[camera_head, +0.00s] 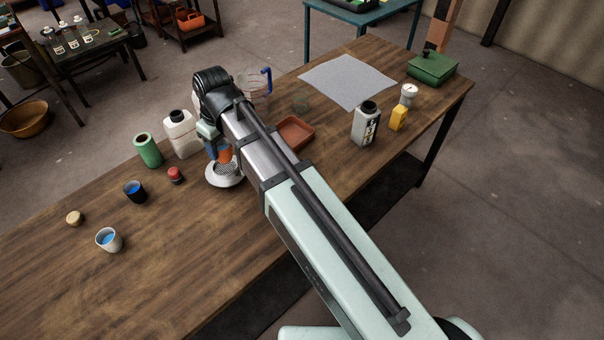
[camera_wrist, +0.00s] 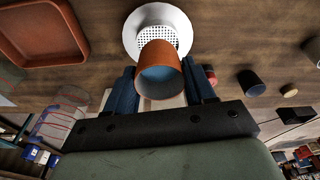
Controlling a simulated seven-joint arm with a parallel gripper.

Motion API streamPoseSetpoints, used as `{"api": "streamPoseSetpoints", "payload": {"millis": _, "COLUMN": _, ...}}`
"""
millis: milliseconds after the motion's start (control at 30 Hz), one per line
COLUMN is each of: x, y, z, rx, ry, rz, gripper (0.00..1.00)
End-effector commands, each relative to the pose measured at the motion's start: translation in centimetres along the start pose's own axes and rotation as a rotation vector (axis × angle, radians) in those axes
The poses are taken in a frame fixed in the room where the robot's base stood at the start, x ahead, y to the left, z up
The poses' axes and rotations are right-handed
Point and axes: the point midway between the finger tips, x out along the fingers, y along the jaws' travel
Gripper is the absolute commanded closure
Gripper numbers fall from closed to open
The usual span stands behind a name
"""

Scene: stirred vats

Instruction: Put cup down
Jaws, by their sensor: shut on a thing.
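An orange cup (camera_wrist: 158,55) with a pale blue inside is held between the blue fingers of my gripper (camera_wrist: 160,84). In the head view the cup (camera_head: 225,155) shows only in part, and my arm and gripper (camera_head: 217,152) cover the rest. My gripper is shut on it. The cup is over or at a round white dish with a perforated middle (camera_head: 222,180), which also shows in the wrist view (camera_wrist: 178,22). I cannot tell whether the cup touches the dish.
A black cup (camera_head: 135,194), white cup (camera_head: 109,240), red-capped item (camera_head: 176,176), green cylinder (camera_head: 148,151) and white jug (camera_head: 183,135) stand to the left. A terracotta tray (camera_head: 296,133) and grey bottle (camera_head: 365,125) are to the right. The table's (camera_head: 60,285) front left is clear.

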Motion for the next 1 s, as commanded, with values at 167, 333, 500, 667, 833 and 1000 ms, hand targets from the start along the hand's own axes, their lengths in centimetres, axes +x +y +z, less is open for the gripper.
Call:
{"api": "streamPoseSetpoints", "payload": {"millis": 167, "x": -0.5, "y": 5.1, "z": 2.5, "rx": 0.087, "ry": 0.004, "rz": 0.013, "gripper": 0.77}}
{"api": "streamPoseSetpoints", "payload": {"millis": 333, "x": -1.0, "y": 9.3, "z": 5.1, "rx": 0.165, "ry": 0.008, "rz": 0.022, "gripper": 0.77}}
{"api": "streamPoseSetpoints", "payload": {"millis": 500, "x": -1.6, "y": 12.8, "z": 8.1, "rx": 0.236, "ry": 0.008, "rz": 0.023, "gripper": 0.77}}
{"api": "streamPoseSetpoints", "payload": {"millis": 667, "x": -2.1, "y": 15.2, "z": 10.8, "rx": 0.251, "ry": 0.003, "rz": 0.017, "gripper": 0.77}}
{"api": "streamPoseSetpoints", "payload": {"millis": 833, "x": -2.5, "y": 16.5, "z": 13.8, "rx": 0.159, "ry": -0.009, "rz": -0.004, "gripper": 0.77}}
{"api": "streamPoseSetpoints", "payload": {"millis": 1000, "x": -2.6, "y": 15.6, "z": 14.7, "rx": -0.03, "ry": -0.019, "rz": -0.037, "gripper": 0.77}}
